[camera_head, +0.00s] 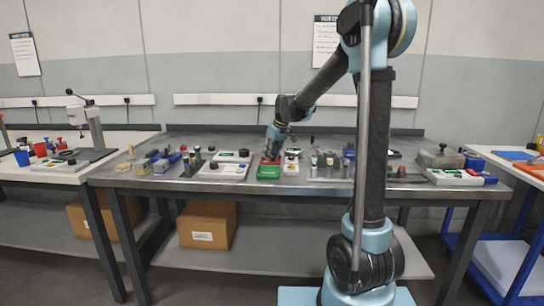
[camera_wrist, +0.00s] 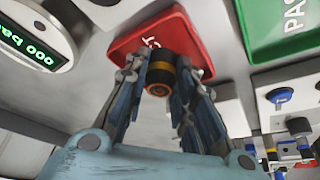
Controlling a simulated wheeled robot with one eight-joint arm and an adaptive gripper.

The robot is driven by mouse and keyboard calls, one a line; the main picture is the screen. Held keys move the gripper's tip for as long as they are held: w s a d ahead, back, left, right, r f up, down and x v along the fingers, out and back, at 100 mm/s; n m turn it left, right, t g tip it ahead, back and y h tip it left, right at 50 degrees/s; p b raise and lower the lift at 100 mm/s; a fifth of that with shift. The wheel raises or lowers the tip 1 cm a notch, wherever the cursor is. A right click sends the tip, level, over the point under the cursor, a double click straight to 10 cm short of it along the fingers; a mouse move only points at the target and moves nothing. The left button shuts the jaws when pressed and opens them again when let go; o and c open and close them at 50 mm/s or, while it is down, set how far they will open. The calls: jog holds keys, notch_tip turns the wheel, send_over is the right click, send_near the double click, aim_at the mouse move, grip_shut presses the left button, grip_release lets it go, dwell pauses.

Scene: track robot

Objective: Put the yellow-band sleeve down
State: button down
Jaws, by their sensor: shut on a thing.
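The yellow-band sleeve (camera_wrist: 161,72) is a short dark cylinder with a yellow band and a copper-coloured ring at its near end. My gripper (camera_wrist: 160,80) is shut on it, one finger on each side. In the wrist view the sleeve shows in front of the red tray (camera_wrist: 187,40), whose lettering is partly hidden. I cannot tell whether the sleeve touches the tray. In the head view my gripper (camera_head: 271,152) is low over the bench, at the red tray just behind the green tray (camera_head: 268,172). The sleeve is not clear there.
The green tray marked PASS (camera_wrist: 275,28) lies beside the red one. A round gauge with a green display (camera_wrist: 28,42) is at the left of the wrist view. Fixtures with knobs (camera_wrist: 285,100) are at the right. The metal bench (camera_head: 130,175) holds several other devices.

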jog(key=c, duration=1.3)
grip_release()
jog(key=shift+c, duration=0.2)
jog(key=shift+r, duration=0.1)
jog(key=v, duration=1.2)
